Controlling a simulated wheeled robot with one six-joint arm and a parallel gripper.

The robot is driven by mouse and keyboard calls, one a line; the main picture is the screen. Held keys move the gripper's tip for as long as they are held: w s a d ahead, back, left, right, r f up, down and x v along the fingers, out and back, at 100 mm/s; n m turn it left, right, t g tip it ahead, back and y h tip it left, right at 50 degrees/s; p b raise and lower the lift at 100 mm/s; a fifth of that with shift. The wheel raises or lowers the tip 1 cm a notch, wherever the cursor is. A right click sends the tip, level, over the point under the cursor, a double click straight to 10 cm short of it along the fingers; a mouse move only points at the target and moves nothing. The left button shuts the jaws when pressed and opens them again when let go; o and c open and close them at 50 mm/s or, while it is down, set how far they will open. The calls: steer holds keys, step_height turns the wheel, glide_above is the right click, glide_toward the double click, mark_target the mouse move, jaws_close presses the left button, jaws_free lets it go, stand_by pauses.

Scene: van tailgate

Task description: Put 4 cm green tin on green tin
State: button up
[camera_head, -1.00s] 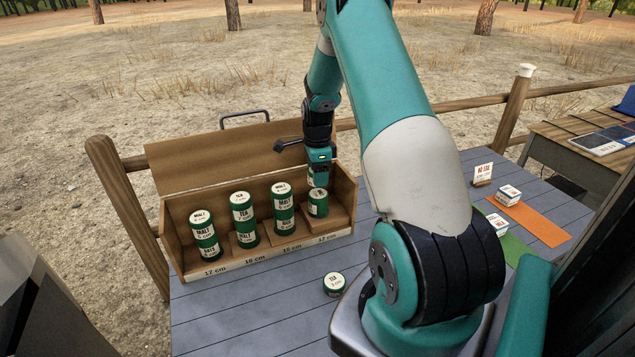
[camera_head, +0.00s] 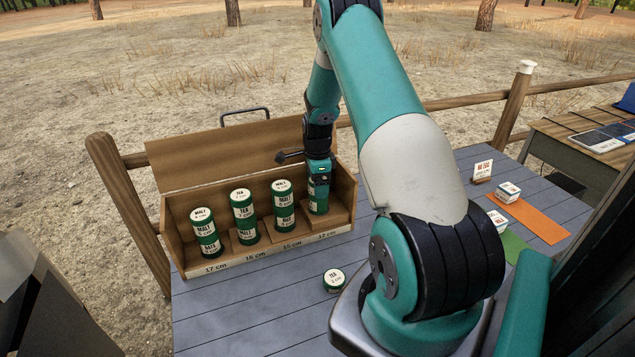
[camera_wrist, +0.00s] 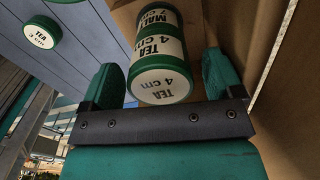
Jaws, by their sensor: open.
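The green 4 cm tin (camera_wrist: 160,78), with a white label and lid, stands on a green 7 cm tin (camera_wrist: 158,18) in the wrist view. They appear stacked without a visible gap. In the head view this stack is in the rightmost compartment, marked 12 cm, of the wooden box (camera_head: 250,262); the lower tin (camera_head: 318,205) shows there and the top is partly hidden by my gripper. My gripper (camera_wrist: 163,78) is open, pointing down, with a finger on each side of the 4 cm tin and gaps between.
Other green tin stacks stand to the left, the nearest (camera_head: 284,210) close to my gripper. A short loose green tin (camera_head: 334,281) lies on the grey deck in front. The raised box lid (camera_head: 230,155) is behind.

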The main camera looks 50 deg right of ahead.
steer(key=shift+r, duration=0.1)
step_height(320, 180, up, 12)
steer(key=b, duration=0.2)
steer(key=a+r+n, duration=0.3)
steer(key=a+n, duration=0.1)
steer(key=a, duration=0.4)
steer(key=a+r+n+t+y, duration=0.1)
steer(key=a+r+n, duration=0.2)
steer(key=a+n, duration=0.35)
steer(key=a+r+n, duration=0.3)
steer(key=a, duration=0.6)
steer(key=s+a+r+n+g+y, duration=0.1)
steer(key=s+a+r+n+y, duration=0.2)
steer(key=s+a+n, duration=1.6)
steer(key=shift+s+a+r, duration=0.2)
steer(key=shift+s+a, duration=0.75)
steer(key=shift+s, duration=0.1)
